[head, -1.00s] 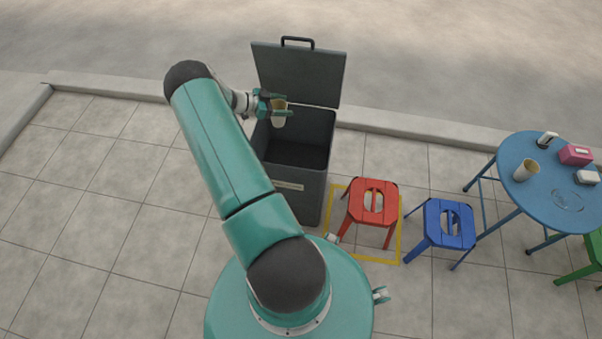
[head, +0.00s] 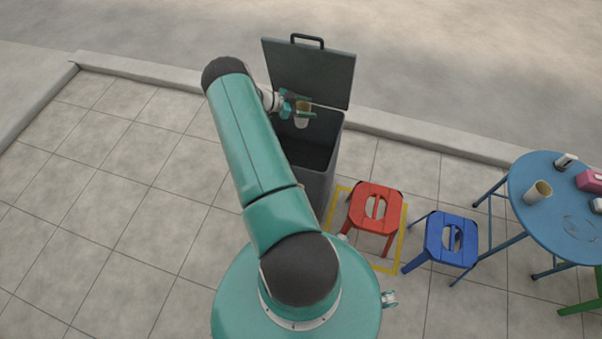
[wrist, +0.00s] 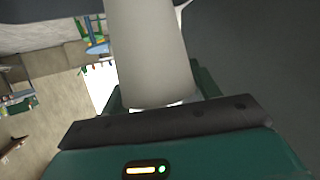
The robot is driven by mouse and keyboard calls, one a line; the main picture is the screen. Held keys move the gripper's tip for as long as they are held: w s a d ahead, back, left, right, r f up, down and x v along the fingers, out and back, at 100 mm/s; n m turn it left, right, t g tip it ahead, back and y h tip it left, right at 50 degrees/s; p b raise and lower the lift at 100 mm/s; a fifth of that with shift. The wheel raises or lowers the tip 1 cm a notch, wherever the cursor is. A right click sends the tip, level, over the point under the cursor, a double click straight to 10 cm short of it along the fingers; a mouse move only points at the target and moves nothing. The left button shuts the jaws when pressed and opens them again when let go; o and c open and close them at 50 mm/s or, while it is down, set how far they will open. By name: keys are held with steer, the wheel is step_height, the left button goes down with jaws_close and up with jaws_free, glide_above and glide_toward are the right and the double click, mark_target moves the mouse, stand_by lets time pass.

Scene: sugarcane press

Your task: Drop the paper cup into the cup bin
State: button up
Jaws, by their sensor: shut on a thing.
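A pale paper cup (head: 302,118) is held upright in my gripper (head: 304,111), which is shut on it. In the wrist view the cup (wrist: 152,50) fills the upper middle, between the jaws. The cup bin (head: 312,153) is a dark grey box, with its lid (head: 310,72) standing open at the back. In the head view the cup appears over the rear part of the bin's opening. How high it is above the rim I cannot tell. My arm hides the bin's left side.
A red stool (head: 376,207) stands on a yellow floor outline right of the bin. A blue stool (head: 451,240) is beside it. A blue table (head: 565,230) at the right bears another cup (head: 538,192) and small items. Tiled floor at the left is clear.

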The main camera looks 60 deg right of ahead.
steer(key=shift+f, duration=1.35)
steer(key=o, duration=1)
steer(key=shift+o, duration=0.2)
steer(key=v, duration=1.3)
steer(key=shift+w+a, duration=0.25)
steer(key=shift+r, duration=0.1)
